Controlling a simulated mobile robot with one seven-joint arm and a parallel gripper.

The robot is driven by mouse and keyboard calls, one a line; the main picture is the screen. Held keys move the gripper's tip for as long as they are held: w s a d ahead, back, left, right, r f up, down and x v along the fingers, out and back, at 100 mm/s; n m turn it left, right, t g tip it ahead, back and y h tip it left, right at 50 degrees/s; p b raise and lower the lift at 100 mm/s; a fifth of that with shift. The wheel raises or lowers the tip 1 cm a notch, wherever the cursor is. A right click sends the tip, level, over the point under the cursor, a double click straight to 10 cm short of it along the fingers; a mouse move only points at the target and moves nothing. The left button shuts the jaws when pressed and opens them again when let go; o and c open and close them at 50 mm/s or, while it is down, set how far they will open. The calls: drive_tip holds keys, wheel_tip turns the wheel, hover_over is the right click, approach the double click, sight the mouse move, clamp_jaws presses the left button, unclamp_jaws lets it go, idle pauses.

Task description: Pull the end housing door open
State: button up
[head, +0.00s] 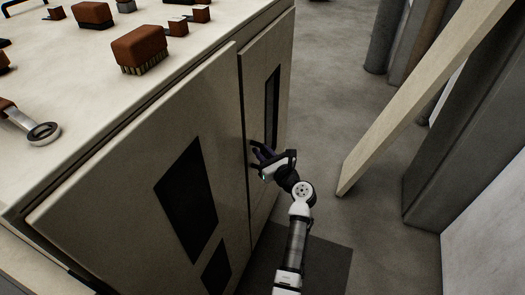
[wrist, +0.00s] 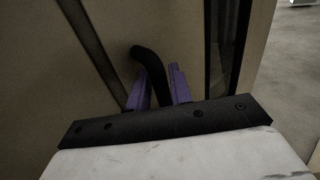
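The end housing door (head: 268,60) is the far, narrower pale panel of the housing, with a dark window slot. It looks closed, nearly flush with the wider panel (head: 110,185) beside it. A curved black handle (wrist: 147,62) stands out from the door in the wrist view. My gripper (head: 258,157) is at the door, near the seam. In the wrist view its purple fingers (wrist: 160,92) are on either side of the handle, which fills the gap between them. The handle's lower part is hidden behind the fingers and gripper body.
Brushes (head: 139,50) and a wrench-like tool (head: 35,128) lie on the housing top (head: 60,75). A leaning wooden plank (head: 400,112) and grey columns (head: 470,150) stand to the right. Clear concrete floor (head: 325,95) lies between them and the door. A dark mat (head: 325,262) is below my arm.

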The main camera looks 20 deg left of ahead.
clamp_jaws()
idle(0.3)
